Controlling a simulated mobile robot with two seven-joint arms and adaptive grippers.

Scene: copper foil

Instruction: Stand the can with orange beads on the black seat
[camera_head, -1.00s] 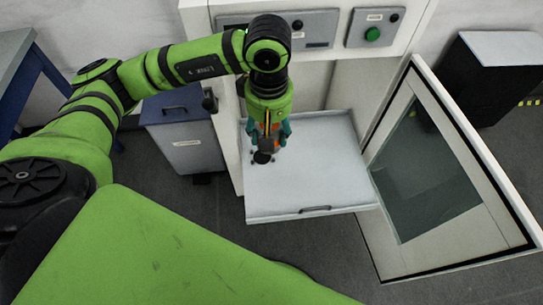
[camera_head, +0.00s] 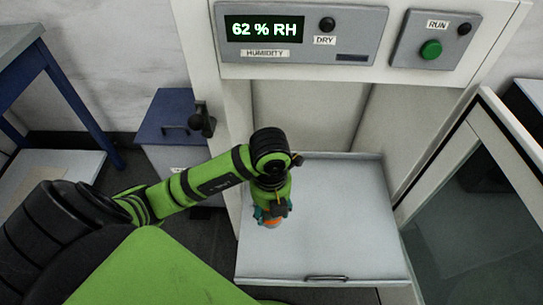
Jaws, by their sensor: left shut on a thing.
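My left gripper (camera_head: 271,211), with teal fingers, points down over the left part of a pale pull-out shelf (camera_head: 335,240) in the open white cabinet. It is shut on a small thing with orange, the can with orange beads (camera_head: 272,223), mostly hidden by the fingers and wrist. I cannot tell whether the can touches the shelf. I cannot make out the black seat in this view; the gripper and arm cover part of the shelf. My right gripper is not in view.
The cabinet panel (camera_head: 303,35) reads 62 % RH, with a green RUN button (camera_head: 431,49) to its right. The glass door (camera_head: 480,200) stands open at the right. A blue-topped grey bin (camera_head: 168,118) stands left of the cabinet. The shelf's right side is bare.

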